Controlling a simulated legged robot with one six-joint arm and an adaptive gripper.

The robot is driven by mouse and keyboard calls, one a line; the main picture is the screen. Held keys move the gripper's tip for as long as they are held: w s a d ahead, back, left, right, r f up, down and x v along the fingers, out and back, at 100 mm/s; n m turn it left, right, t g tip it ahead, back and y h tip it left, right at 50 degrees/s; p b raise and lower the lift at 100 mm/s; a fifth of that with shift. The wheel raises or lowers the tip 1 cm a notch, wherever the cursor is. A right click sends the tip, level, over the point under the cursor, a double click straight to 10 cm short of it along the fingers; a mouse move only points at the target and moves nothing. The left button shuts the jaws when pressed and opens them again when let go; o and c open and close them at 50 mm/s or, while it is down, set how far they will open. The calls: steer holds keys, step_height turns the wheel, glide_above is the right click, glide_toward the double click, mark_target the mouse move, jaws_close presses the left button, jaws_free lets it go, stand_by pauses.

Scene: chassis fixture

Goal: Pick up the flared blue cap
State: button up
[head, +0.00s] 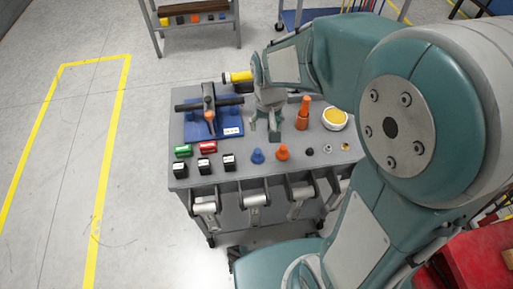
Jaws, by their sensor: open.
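The flared blue cap (257,156) stands near the front middle of the grey cart top (238,171). It looks upright and wider at its base. A similar orange cap (283,152) stands just to its right. My gripper (264,130) hangs over the cart, behind the blue cap in the picture. Its fingers are spread, with nothing seen between them. It is apart from the blue cap in the picture, but its height above the cart is hard to tell.
A blue fixture (229,131) with a dark crossbar stands at the left. A tall orange cone (303,114), yellow-white bowl (335,119) and small rings (327,149) lie right.

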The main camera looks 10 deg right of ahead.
steer(key=g, duration=0.1)
glide_above(257, 150)
step_height(257, 150, down, 6)
steer(key=shift+d+r, duration=0.1)
steer(key=shift+d, duration=0.05)
step_height(257, 150, down, 10)
steer(key=shift+f, duration=0.25)
steer(key=c, duration=0.9)
